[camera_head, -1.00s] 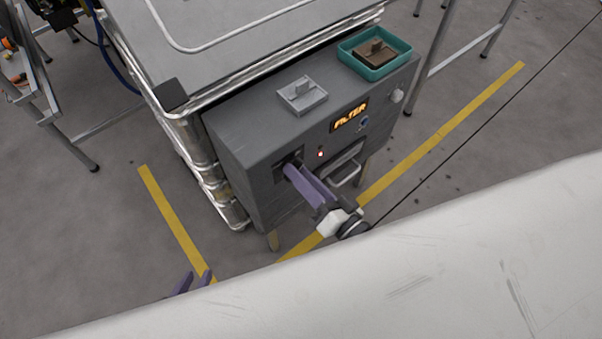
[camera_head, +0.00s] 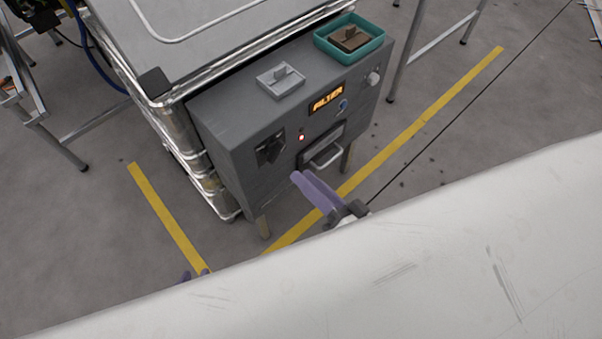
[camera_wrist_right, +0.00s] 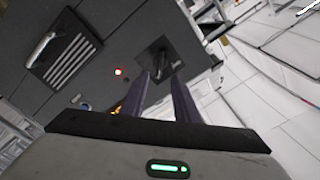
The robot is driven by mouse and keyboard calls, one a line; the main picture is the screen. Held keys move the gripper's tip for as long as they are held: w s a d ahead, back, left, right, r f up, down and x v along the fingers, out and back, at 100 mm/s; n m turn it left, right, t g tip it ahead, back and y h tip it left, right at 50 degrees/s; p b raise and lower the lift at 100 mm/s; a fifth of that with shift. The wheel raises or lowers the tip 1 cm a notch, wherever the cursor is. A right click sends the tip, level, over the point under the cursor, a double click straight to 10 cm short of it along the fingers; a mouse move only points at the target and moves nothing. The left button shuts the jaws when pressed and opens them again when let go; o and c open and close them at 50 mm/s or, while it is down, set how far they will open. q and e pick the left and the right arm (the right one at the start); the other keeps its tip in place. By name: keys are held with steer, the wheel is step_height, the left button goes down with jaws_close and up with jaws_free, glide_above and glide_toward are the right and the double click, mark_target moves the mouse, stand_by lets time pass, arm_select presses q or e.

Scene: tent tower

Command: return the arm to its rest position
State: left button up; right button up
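My right gripper (camera_head: 298,178) is in front of the grey cabinet (camera_head: 225,125), below its dark rotary switch (camera_head: 270,149) and apart from it in the head view. In the right wrist view its two purple fingers (camera_wrist_right: 160,82) stand apart with nothing between them. The switch (camera_wrist_right: 163,60) shows just beyond the fingertips there. My left gripper (camera_head: 195,275) shows only its purple tips at the lower left, seen apart over the pale edge; the rest is hidden.
The cabinet carries a lit FILTER display (camera_head: 327,102), a drawer handle (camera_head: 326,155) and a small lamp (camera_head: 301,137). A grey tray (camera_head: 280,92) and a teal tray (camera_head: 374,54) with a brown piece stand on top.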

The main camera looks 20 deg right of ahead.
arm_select(q)
steer(key=shift+s+d, duration=0.1)
steer(key=shift+s, duration=0.4)
arm_select(e)
steer(key=shift+v, duration=0.9)
arm_select(q)
steer(key=shift+w+r, duration=0.1)
steer(key=shift+w, duration=0.15)
